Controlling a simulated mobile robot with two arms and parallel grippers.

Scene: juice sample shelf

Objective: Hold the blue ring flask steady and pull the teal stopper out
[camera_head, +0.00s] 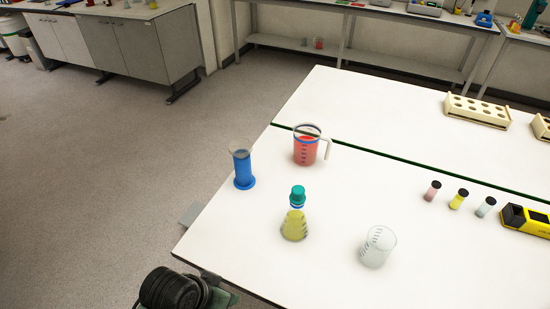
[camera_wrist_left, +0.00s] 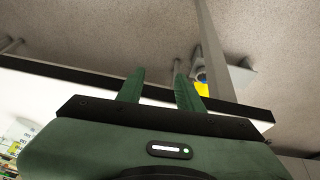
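The flask (camera_head: 294,225) is a conical glass with yellow liquid and a blue ring (camera_head: 297,206) around its neck. It stands upright on the white table, left of centre in the head view. The teal stopper (camera_head: 298,193) sits in its mouth. My left gripper (camera_wrist_left: 160,76) shows two green fingers spread apart with nothing between them in the left wrist view. In the head view, part of my left arm is at the bottom left, off the table and well apart from the flask. My right gripper is in neither view.
A blue-filled cylinder (camera_head: 243,168) and a red-filled jug (camera_head: 306,148) stand behind the flask. An empty beaker (camera_head: 377,247) stands to its right. The white table (camera_head: 330,275) is clear in front of the flask.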

